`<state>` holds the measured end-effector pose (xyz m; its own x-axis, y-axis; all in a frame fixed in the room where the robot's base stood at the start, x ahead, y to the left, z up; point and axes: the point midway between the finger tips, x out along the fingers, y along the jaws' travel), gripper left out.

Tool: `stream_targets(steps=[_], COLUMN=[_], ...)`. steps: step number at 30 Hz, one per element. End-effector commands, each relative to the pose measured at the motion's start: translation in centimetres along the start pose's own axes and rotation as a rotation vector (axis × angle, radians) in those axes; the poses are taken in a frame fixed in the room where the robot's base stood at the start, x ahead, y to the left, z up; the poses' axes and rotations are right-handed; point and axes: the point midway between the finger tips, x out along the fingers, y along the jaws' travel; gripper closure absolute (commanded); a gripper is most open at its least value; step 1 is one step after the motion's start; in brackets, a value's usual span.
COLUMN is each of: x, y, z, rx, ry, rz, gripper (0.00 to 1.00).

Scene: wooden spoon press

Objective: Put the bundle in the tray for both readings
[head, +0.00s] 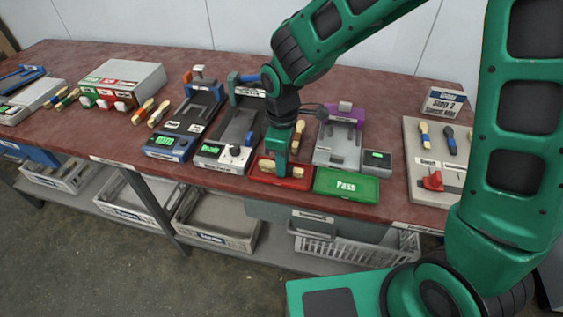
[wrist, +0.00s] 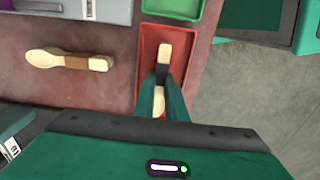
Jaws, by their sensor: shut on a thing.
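My gripper (wrist: 163,84) is shut on a pale wooden spoon bundle (wrist: 164,53), gripped across its middle. The bundle's pale ends also show on both sides of my fingers in the head view (head: 267,165). The bundle lies within the outline of the red tray (wrist: 148,60), which also shows in the head view (head: 308,183). I cannot tell whether it touches the tray floor. The green tray (head: 346,187), marked "Pass", sits directly to the right and its visible part looks empty. My fingers hide the bundle's middle.
Behind the red tray lies another spoon bundle with a brown band (wrist: 68,61). A blue-framed scale with a lit display (head: 165,142) and a grey fixture with a small display (head: 377,156) stand nearby. A grey board with spoons (head: 435,150) is at the right.

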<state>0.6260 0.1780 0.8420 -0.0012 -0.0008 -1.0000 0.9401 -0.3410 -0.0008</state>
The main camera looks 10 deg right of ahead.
Motion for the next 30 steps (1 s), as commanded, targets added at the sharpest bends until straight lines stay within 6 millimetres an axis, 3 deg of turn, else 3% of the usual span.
stream_targets(steps=[2, 3, 5, 17, 20, 30], x=[0.2, 0.2, 0.2, -0.4, -1.6, -8.2], y=[0.0, 0.0, 0.0, 0.0, 0.1, 0.1], z=[0.0, 0.0, 0.0, -0.1, -0.1, -0.1], rx=[0.000, 0.000, 0.000, 0.000, 0.001, 0.001], ry=[0.000, 0.000, 0.000, 0.001, 0.002, 0.003], rz=[0.000, 0.000, 0.000, 0.002, 0.003, 0.004], gripper=[1.00, 0.84, 0.70, 0.70, 0.70, 0.70])
